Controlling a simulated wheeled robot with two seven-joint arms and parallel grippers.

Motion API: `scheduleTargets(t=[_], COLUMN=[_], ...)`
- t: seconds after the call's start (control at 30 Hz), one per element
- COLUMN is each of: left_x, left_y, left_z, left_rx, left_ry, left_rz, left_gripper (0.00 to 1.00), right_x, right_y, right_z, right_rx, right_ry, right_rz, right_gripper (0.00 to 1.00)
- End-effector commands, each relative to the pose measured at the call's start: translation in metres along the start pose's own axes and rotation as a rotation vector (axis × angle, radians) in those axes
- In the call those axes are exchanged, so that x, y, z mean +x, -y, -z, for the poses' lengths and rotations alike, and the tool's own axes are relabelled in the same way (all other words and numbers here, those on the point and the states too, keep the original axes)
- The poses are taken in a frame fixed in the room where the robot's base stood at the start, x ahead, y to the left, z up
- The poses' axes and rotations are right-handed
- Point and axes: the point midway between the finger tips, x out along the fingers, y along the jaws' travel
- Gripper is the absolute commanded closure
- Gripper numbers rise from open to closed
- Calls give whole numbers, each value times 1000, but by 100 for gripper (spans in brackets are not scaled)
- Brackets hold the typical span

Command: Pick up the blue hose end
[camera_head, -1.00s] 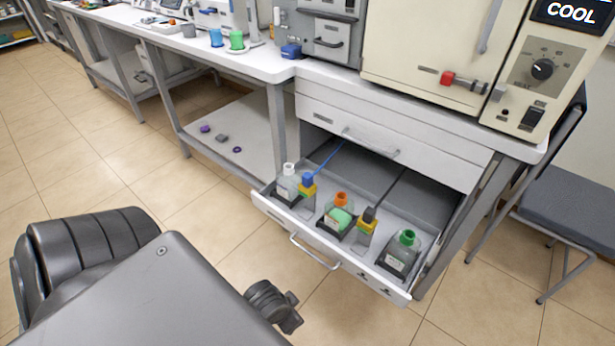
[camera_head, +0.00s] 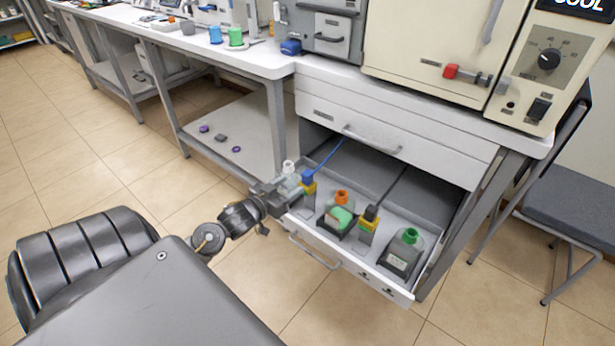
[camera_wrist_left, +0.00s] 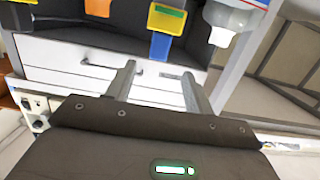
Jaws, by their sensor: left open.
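The blue hose end (camera_head: 307,176) stands upright in the open drawer, on top of a yellow-collared bottle (camera_head: 308,189), with a blue hose rising behind it. My left gripper (camera_head: 276,188) is at the drawer's front left, beside the white-capped bottle and left of the hose end. Its two fingers (camera_wrist_left: 160,84) are apart with nothing between them. My right gripper is not in view.
The drawer (camera_head: 352,268) also holds a white-capped bottle (camera_head: 289,168), an orange-capped bottle (camera_head: 342,197), a black hose end (camera_head: 371,213) on a yellow-collared bottle and a green-capped bottle (camera_head: 409,237). The bench leg and upper drawer (camera_head: 390,145) stand behind. The floor in front is clear.

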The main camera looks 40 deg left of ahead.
Motion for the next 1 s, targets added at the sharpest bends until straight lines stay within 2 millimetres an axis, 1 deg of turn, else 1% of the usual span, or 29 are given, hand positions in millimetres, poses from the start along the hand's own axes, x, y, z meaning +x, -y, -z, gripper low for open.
scheduleTargets(t=[0.07, 0.17, 0.3, 0.43, 0.53, 0.73, 0.83, 0.9, 1.0], left_x=[1, 8, 31, 48, 55, 60, 73, 85, 98], left_y=[1, 1, 0, 0, 0, 0, -1, -2, -2], left_z=[1, 1, 1, 0, 0, 0, 1, 1, 1], left_rx=[-1, -1, 0, 1, 1, 1, 1, 1, 0], left_ry=[-5, -6, -6, -4, -3, -2, -4, -4, -3], left_rz=[-2, -1, -2, -2, -2, -1, -1, -1, 0], left_gripper=[47, 47, 47, 47, 47, 47, 47, 47, 47], right_x=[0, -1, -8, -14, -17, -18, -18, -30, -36], right_y=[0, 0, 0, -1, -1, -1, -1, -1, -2], right_z=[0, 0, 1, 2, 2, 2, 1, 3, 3], right_rx=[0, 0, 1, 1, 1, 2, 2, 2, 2], right_ry=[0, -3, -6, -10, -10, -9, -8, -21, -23], right_rz=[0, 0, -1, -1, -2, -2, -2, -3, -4], right_gripper=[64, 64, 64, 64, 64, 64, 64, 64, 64])
